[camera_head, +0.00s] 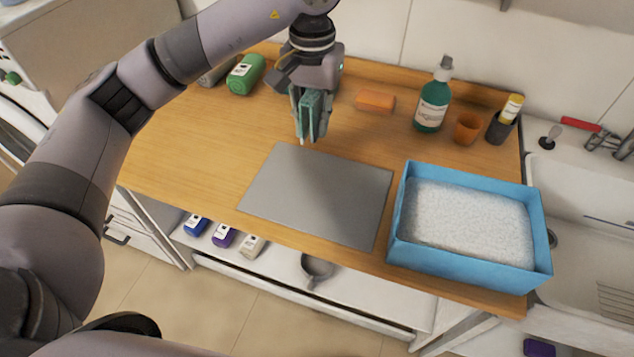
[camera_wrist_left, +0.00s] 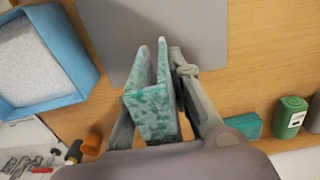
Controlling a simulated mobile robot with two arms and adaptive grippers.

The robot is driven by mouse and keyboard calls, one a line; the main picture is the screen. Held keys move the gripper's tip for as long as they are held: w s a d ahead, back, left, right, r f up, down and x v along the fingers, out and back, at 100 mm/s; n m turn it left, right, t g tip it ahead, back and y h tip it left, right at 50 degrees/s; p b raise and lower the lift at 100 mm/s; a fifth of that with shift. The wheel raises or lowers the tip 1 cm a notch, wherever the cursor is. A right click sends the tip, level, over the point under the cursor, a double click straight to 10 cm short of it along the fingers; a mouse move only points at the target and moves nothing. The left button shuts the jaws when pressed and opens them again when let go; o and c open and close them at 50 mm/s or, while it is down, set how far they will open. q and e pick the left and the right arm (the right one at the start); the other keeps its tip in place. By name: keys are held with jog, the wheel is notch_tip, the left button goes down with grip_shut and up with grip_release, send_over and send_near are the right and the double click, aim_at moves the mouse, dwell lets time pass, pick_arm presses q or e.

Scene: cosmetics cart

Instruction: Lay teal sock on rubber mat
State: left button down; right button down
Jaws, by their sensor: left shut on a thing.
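The teal sock (camera_head: 311,112) is a folded, mottled teal piece held in my left gripper (camera_head: 312,130). In the left wrist view the sock (camera_wrist_left: 152,112) sits between the two fingers, which are shut on it. The gripper points down over the wooden worktop, behind the far edge of the grey rubber mat (camera_head: 315,195). The mat lies flat and bare, and part of it shows in the left wrist view (camera_wrist_left: 185,35). I cannot tell the exact height of the sock above the worktop. My right gripper is not in view.
A blue box of white granules (camera_head: 405,220) stands right of the mat. Behind are a green bottle (camera_head: 432,100), orange cup (camera_head: 467,128), orange block (camera_head: 375,100) and green container (camera_head: 245,75). Another teal piece (camera_wrist_left: 246,125) lies by the gripper. The worktop left of the mat is clear.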

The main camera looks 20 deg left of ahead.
pick_arm(q)
jog(key=shift+w+d+r, duration=0.2)
jog(key=shift+w+r, duration=0.05)
jog(key=shift+r, duration=0.3)
jog(key=shift+w+d+r, duration=0.2)
jog(key=shift+r, duration=0.3)
jog(key=p, duration=0.3)
send_over(318, 189)
notch_tip(318, 189, down, 15)
notch_tip(318, 189, down, 5)
jog(key=shift+r+p, duration=0.2)
jog(key=shift+p, duration=0.55)
jog(key=shift+f, duration=0.15)
jog(key=c, duration=1.5)
grip_release()
jog(key=shift+o, duration=0.2)
